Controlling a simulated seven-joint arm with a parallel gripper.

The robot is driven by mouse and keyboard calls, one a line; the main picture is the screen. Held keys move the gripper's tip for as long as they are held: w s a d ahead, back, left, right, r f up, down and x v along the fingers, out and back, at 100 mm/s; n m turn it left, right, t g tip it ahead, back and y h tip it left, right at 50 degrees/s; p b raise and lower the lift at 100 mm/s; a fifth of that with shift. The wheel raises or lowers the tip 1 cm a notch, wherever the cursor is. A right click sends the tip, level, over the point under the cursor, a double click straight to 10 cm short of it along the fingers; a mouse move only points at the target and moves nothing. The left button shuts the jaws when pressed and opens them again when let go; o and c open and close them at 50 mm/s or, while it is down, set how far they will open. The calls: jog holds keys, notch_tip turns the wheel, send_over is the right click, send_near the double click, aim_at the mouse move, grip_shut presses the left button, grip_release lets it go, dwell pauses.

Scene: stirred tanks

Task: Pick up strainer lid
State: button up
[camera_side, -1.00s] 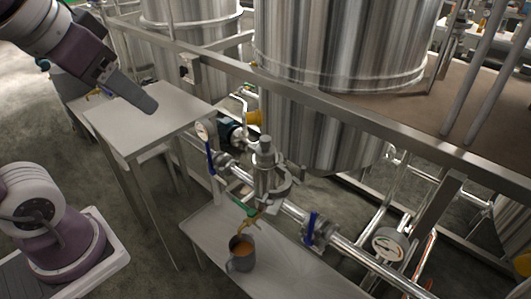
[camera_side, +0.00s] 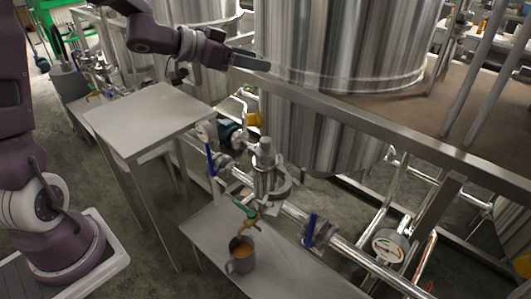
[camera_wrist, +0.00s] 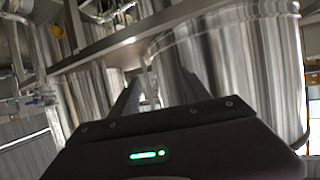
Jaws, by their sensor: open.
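The strainer (camera_side: 265,180) is an upright metal body on the pipe line above the low table in the side view. A small steel cap, which looks like the strainer lid (camera_side: 265,147), sits on its top. My gripper (camera_side: 250,62) is well above and a little left of the strainer, held roughly level and pointing right toward the large steel tank. In the wrist view my gripper (camera_wrist: 160,85) shows two dark fingers spread apart with nothing between them. I cannot make out the strainer or its lid in the wrist view.
A large steel tank (camera_side: 345,45) and a horizontal steel beam (camera_side: 370,122) stand close to my gripper. A bare metal table (camera_side: 150,118) is at left. A mug of brown liquid (camera_side: 241,258) stands on the low table (camera_side: 205,225). Blue-handled valves (camera_side: 311,228) line the pipe.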

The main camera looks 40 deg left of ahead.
send_near(273, 147)
jog(key=w, duration=0.1)
jog(key=w+d, duration=0.1)
jog(key=shift+w+r, duration=0.1)
jog(key=shift+w, duration=0.3)
jog(key=x, duration=0.7)
jog(key=shift+w+f, duration=0.1)
jog(key=shift+f, duration=0.2)
grip_shut()
